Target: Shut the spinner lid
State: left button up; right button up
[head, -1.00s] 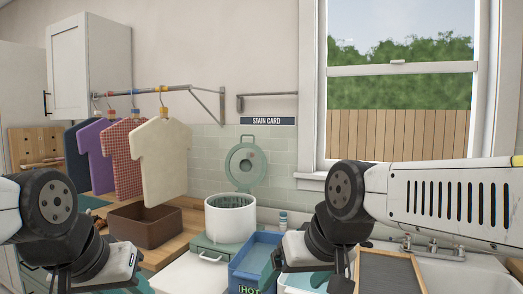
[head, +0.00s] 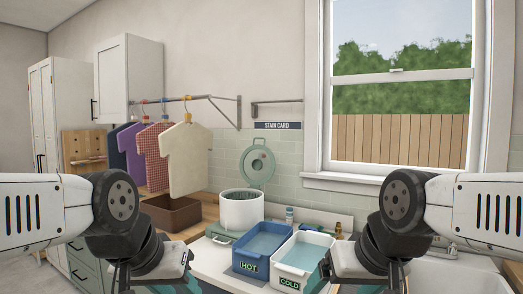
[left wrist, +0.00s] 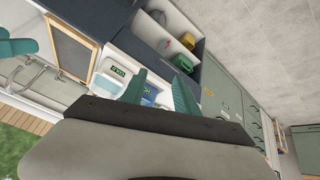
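The spinner (head: 241,209) is a white round drum on the counter. Its round green lid (head: 258,166) stands upright and open behind the drum, against the tiled wall. My left gripper hangs low at the left in the head view, with its fingertips out of that picture. The left wrist view shows its two teal fingers (left wrist: 158,86) spread apart with nothing held. My right gripper is low at the right in the head view. Its teal fingers (left wrist: 18,28) show apart at the left of the left wrist view. Both grippers are well short of the lid.
A blue HOT tub (head: 247,264) and a white COLD tub (head: 290,282) stand in front of the spinner. A brown box (head: 170,214) is to its left, below hanging shirts (head: 186,160). Small bottles (head: 289,214) stand to the right.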

aim_at(254, 184)
jog(key=z, duration=0.4)
jog(key=i+j+z, duration=0.15)
jog(key=j+z, duration=0.25)
jog(key=i+j+z, duration=0.1)
jog(key=z, duration=0.25)
jog(key=j+z, duration=0.4)
